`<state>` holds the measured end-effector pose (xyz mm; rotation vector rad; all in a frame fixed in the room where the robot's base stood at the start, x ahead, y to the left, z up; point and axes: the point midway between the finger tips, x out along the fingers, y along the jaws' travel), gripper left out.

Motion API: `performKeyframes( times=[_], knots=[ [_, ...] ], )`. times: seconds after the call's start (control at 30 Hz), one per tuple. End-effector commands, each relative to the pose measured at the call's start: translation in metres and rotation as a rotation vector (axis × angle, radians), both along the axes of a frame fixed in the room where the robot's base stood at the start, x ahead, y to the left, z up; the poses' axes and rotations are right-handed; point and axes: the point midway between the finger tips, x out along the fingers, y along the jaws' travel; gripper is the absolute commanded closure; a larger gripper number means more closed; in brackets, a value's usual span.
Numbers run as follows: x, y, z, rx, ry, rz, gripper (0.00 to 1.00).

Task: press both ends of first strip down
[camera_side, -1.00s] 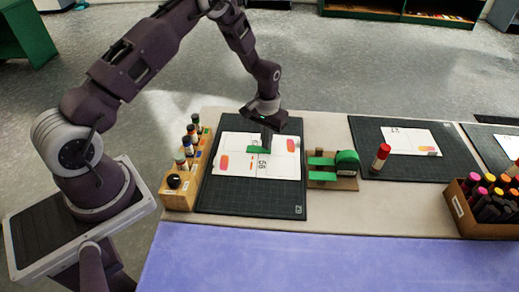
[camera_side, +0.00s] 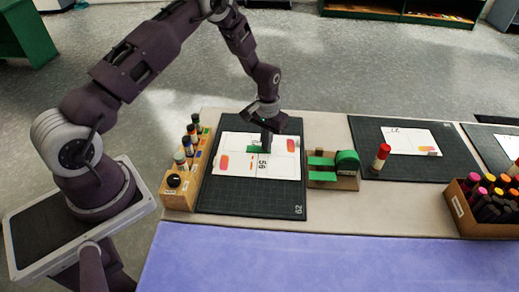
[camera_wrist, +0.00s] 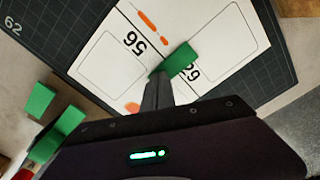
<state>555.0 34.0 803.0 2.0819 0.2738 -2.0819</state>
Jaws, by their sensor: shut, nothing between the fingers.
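A short green strip (camera_side: 258,149) lies across the middle line of the white sheet (camera_side: 232,170), beside a printed number. In the wrist view the strip (camera_wrist: 178,62) lies between two printed numbers. My gripper (camera_side: 267,150) is shut and empty, pointing down at the strip's right end in the side view. In the wrist view my fingertips (camera_wrist: 158,78) are at the strip's lower-left end and cover a little of it. I cannot tell whether they touch it. The strip's other end is clear of the fingers.
The sheet lies on a dark cutting mat (camera_side: 240,202). A wooden marker rack (camera_side: 180,190) stands left of it. A tape holder (camera_side: 345,180) with green strips (camera_side: 322,161) stands right. A red-capped marker (camera_side: 381,158) stands on another mat (camera_side: 400,168).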

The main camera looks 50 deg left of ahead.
Motion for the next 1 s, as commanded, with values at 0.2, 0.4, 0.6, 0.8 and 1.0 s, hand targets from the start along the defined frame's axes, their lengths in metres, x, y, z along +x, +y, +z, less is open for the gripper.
performKeyframes(
  times=[0.2,0.4,0.6,0.8,1.0],
  knots=[
    [0.001,0.0,0.018,0.001,-0.002,0.0,1.0],
    [0.001,0.0,0.039,0.001,-0.002,0.0,1.0],
    [0.001,0.0,0.06,0.001,-0.002,0.0,1.0],
    [0.0,0.0,0.07,0.0,0.0,0.0,1.0],
    [0.0,0.0,0.07,0.0,0.0,0.0,1.0]
  ],
)
